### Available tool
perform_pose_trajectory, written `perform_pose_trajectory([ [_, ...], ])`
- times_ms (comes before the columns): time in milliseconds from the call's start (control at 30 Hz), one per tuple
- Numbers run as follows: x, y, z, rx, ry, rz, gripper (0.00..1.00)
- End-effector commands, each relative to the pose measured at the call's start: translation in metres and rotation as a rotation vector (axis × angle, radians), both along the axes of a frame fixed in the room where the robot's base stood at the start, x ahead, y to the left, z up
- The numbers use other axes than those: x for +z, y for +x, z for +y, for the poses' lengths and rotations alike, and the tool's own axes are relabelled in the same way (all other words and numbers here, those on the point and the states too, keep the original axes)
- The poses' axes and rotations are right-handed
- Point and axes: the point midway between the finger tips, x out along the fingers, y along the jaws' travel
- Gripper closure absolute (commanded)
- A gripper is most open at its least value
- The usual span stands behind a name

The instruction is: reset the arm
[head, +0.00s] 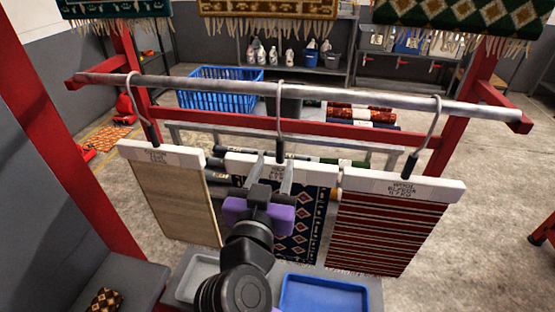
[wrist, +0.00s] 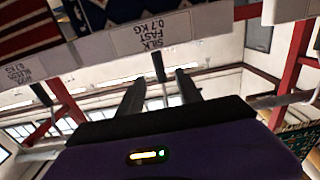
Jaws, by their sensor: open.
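My gripper (head: 273,170) is open in front of the middle hanging sample, a navy rug piece with a diamond pattern (head: 308,215). Its white header (head: 318,172) reads "SILK FAST 0.7 KG" in the wrist view (wrist: 150,35). In the wrist view my two fingers (wrist: 160,92) point up toward that header. The dark hanger grip (wrist: 159,67) shows between the fingertips; I cannot tell whether they reach around it. The gripper holds nothing that I can see. It partly covers the navy sample in the head view.
A plain beige sample (head: 175,200) hangs left and a red striped one (head: 388,232) right, all hooked on a grey rail (head: 350,98) in a red frame (head: 470,110). A grey tray (head: 197,275) and a blue tray (head: 324,294) sit below. Open floor (head: 470,255) lies right.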

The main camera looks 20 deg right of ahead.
Motion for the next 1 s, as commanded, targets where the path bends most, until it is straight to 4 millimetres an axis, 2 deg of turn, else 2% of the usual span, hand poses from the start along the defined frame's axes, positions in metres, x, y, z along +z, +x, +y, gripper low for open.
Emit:
perform_pose_trajectory([
  [167,0.000,-0.011,0.007,0.000,0.002,-0.001,0.58],
  [367,0.003,-0.010,0.011,0.014,-0.032,0.009,0.58],
  [467,0.011,0.000,0.026,0.089,-0.081,0.009,0.58],
  [600,0.020,0.010,0.060,0.261,-0.150,-0.006,0.58],
  [767,-0.002,0.000,0.088,0.458,-0.230,0.004,0.58],
  [867,-0.020,-0.014,0.096,0.559,-0.263,0.008,0.58],
  [1000,-0.050,-0.046,0.100,0.685,-0.287,0.013,0.58],
])
